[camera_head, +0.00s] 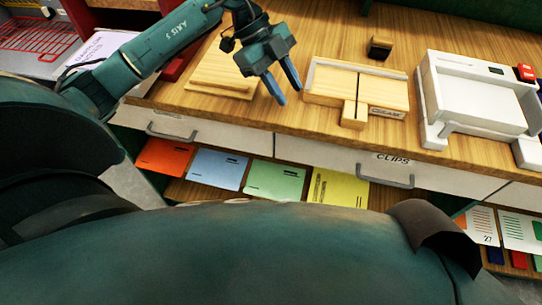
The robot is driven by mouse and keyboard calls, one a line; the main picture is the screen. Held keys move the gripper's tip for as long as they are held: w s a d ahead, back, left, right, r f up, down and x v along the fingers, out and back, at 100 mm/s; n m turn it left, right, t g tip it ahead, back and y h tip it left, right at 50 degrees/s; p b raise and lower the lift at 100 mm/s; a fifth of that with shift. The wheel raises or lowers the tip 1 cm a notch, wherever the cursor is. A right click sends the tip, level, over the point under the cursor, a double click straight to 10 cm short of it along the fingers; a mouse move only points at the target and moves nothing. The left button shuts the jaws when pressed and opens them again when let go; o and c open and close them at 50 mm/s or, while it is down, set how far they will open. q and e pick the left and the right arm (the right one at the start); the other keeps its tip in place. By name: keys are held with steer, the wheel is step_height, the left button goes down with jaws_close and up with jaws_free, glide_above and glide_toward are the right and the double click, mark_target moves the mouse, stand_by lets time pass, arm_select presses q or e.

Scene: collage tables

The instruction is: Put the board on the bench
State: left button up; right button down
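A flat pale wooden board (215,76) lies on the wooden bench top (237,112), to the left of my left gripper. A second pale wooden piece (384,90), with a raised rim, a dark groove and a small label, lies on the bench to the right of the gripper. I cannot tell which of the two the task means. My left gripper (288,93) points down over the bench between them. Its two blue-grey fingers are apart with nothing between them. My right gripper is not in view.
A white tray-like device (480,98) stands at the bench's right. A small dark-topped block (380,47) sits behind the grooved piece. Drawers with handles (384,176) run along the front, above coloured sheets (275,182). A red wire rack (35,36) is at far left.

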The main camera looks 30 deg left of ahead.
arm_select(q)
steer(key=s+d+r+n+t+h, duration=0.1)
steer(key=s+d+t+h, duration=0.1)
steer(key=d+t+h, duration=0.35)
steer(key=s+d+r+n+t+h, duration=0.1)
steer(key=s+d+t+h, duration=0.15)
steer(key=d+h, duration=0.55)
steer(key=s+a+f+n+t+y, duration=0.2)
steer(key=a+f+n+t+y, duration=0.2)
steer(key=f+n+y, duration=0.4)
steer(key=s+a+f+n+t+y, duration=0.1)
steer(key=a+f+n+t+y, duration=0.25)
steer(key=f+n+y, duration=0.35)
steer(key=s+f+n+g+y, duration=0.1)
steer(key=s+f+g, duration=0.3)
steer(key=s+f, duration=0.4)
steer(key=shift+a+y, duration=0.3)
steer(key=shift+y, duration=0.15)
